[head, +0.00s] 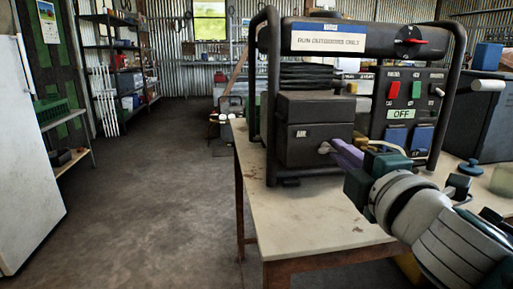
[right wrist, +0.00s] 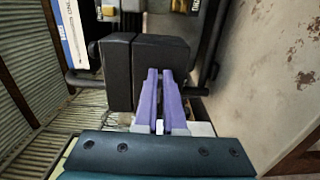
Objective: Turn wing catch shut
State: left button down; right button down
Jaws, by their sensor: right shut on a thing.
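A black generator (head: 395,75) in a tube frame stands on the workbench. On its left front is a black box (head: 305,128) with a small label that seems to read AIR; the box also shows in the right wrist view (right wrist: 158,58). The small pale wing catch (head: 325,148) sits at the right side of the box front. My right gripper (head: 336,149) has purple fingers, shut on the wing catch. In the right wrist view the fingers (right wrist: 160,85) reach the box and hide the catch. My left gripper is not in view.
The generator's control panel (head: 405,103) has a red switch, a green switch, blue covers and an OFF label, close above my right gripper. The bench top (head: 315,215) is clear in front. A dark blue-green knob-like piece (head: 470,167) lies to the right. Open floor is at left.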

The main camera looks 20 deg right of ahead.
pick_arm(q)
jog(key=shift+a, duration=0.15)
pick_arm(e)
jog(key=shift+a+f, duration=0.1)
jog(key=shift+a, duration=0.05)
jog(key=c, duration=1)
grip_release()
jog(key=shift+a, duration=0.1)
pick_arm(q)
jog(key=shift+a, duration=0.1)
pick_arm(e)
jog(key=shift+o, duration=0.2)
pick_arm(q)
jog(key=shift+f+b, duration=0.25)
jog(key=shift+b, duration=0.05)
pick_arm(e)
jog(key=v, duration=1)
jog(key=shift+w, duration=0.1)
